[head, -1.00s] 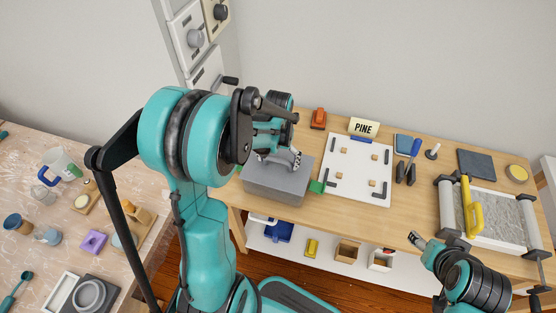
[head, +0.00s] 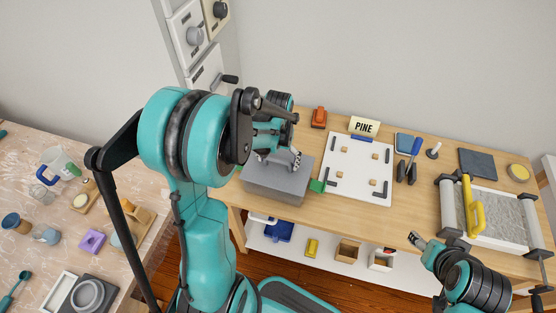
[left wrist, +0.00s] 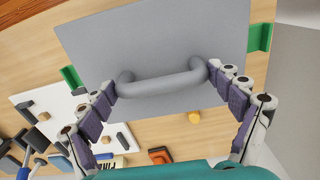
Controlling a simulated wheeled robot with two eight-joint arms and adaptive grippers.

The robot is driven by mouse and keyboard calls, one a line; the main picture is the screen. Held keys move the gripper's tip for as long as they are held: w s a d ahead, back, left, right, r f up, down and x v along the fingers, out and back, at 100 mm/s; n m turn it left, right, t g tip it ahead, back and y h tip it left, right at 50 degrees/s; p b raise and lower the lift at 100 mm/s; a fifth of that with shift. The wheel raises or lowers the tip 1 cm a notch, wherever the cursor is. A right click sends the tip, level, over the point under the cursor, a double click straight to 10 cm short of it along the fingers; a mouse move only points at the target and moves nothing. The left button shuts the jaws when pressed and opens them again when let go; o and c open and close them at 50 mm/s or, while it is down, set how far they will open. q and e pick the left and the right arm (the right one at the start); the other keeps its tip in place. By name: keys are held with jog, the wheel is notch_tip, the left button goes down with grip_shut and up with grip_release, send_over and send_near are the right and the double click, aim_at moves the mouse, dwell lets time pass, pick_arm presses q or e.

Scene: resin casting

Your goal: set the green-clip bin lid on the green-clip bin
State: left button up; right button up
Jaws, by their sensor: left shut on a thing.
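The green-clip bin lid is a flat grey plate with a grey bar handle; it fills the upper middle of the left wrist view (left wrist: 165,35). My left gripper (head: 280,160) has its fingers against the two ends of the handle (left wrist: 162,84). The green-clip bin (head: 277,190) is a grey box on the wooden bench, right below the lid. A green clip (head: 317,186) shows at its right side; the left wrist view shows green clips at both sides of the lid (left wrist: 71,77). Any gap between lid and rim is too small to tell. My right gripper (head: 417,240) is near the bench's front edge.
A white board (head: 345,188) with dark corner pieces and small blocks lies right of the bin. Behind are an orange object (head: 319,118) and a PINE sign (head: 363,127). A grey framed tray with a yellow handle (head: 475,207) stands further right. A wall cabinet is at the left.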

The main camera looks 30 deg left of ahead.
aim_at(278, 159)
pick_arm(q)
jog(key=shift+f, duration=0.35)
jog(key=o, duration=0.8)
notch_tip(278, 159, up, 12)
jog(key=s+d+t, duration=0.2)
jog(key=s+d, duration=0.1)
jog(key=s+d+r+m+t, duration=0.1)
jog(key=s+d+t, duration=0.1)
jog(key=s+d, duration=0.2)
jog(key=s+d+m+t, duration=0.1)
jog(key=s+d+t, duration=0.2)
jog(key=s, duration=0.1)
jog(key=shift+d+r, duration=0.15)
jog(key=shift+d, duration=0.15)
